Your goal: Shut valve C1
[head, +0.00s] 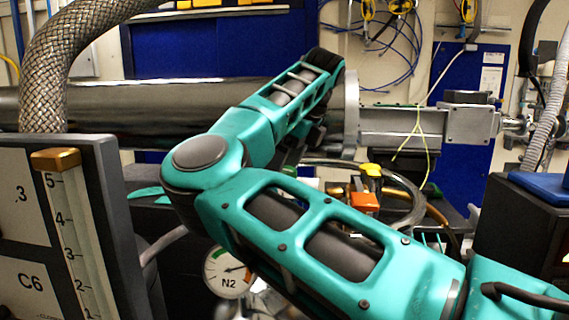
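No valve marked C1 can be made out in the head view. A grey panel (98,165) at the left front carries a label reading C6 (31,282), another ending in .3 (20,195), and a vertical scale (78,240) with an orange-brown block (56,159) at its top. My teal arm comes in from the lower right, bends at the left and reaches back up to the middle, covering much of the centre. Its gripper cannot be made out; the far end is hidden behind the arm's own links. My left gripper is not in view.
A gauge marked N2 (230,272) sits below the arm. Orange (364,201) and yellow (371,170) fittings stand behind it among hoses. A large metal pipe (140,112) crosses behind. A braided hose (45,75) rises at left. A dark box (520,225) stands at right.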

